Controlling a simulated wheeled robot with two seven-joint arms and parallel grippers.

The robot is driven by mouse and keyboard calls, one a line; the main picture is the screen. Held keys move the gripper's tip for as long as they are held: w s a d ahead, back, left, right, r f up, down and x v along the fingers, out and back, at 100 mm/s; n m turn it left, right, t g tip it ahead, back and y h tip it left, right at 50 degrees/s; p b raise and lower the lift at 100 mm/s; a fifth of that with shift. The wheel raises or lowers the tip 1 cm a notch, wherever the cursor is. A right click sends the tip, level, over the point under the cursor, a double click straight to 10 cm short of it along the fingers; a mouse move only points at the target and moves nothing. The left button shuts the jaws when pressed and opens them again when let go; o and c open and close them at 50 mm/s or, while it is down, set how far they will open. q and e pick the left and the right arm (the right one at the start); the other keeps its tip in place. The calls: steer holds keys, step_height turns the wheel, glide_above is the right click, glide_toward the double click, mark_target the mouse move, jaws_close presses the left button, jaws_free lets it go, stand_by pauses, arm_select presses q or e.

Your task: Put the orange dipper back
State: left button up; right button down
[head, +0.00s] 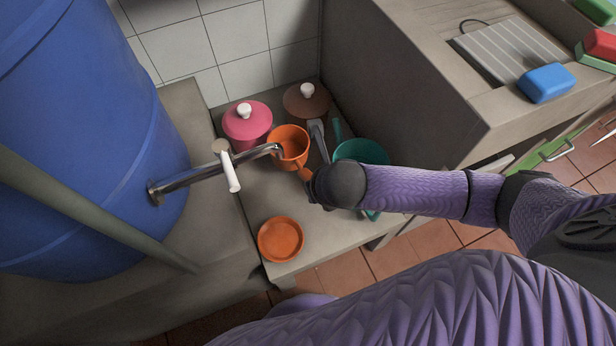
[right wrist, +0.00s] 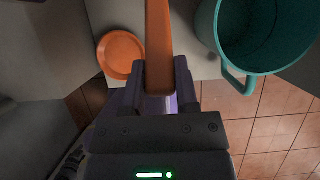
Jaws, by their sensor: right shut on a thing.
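The orange dipper (head: 289,147) is under the spout of the tap in the head view, its cup opening facing up. Its handle (right wrist: 159,45) runs down the middle of the right wrist view into my right gripper (right wrist: 160,92), which is shut on it. In the head view my right gripper (head: 312,188) is mostly hidden behind my purple arm. An orange dish (head: 281,239) lies on the ledge at the front, apart from the dipper; it also shows in the right wrist view (right wrist: 121,54). My left gripper is not in view.
A tap (head: 215,172) sticks out from a blue barrel (head: 80,130) over the dipper. A pink lidded pot (head: 247,122) and a brown lidded pot (head: 306,100) stand behind. A teal bucket (head: 362,151) is close on the right. The ledge around the dish is clear.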

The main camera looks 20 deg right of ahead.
step_height(320, 180, down, 6)
steer(key=b, duration=0.2)
steer(key=shift+r+b, duration=0.2)
steer(key=shift+b, duration=0.1)
steer(key=shift+c, duration=1.8)
jaws_free()
steer(key=shift+f, duration=0.1)
arm_select(q)
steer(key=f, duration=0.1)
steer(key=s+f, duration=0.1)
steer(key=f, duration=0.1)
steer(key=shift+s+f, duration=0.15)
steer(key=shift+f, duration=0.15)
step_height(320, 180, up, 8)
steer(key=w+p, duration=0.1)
steer(key=p, duration=0.6)
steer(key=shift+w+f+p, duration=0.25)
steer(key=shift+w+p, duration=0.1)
steer(key=shift+p, duration=0.05)
arm_select(e)
steer(key=v, duration=1.2)
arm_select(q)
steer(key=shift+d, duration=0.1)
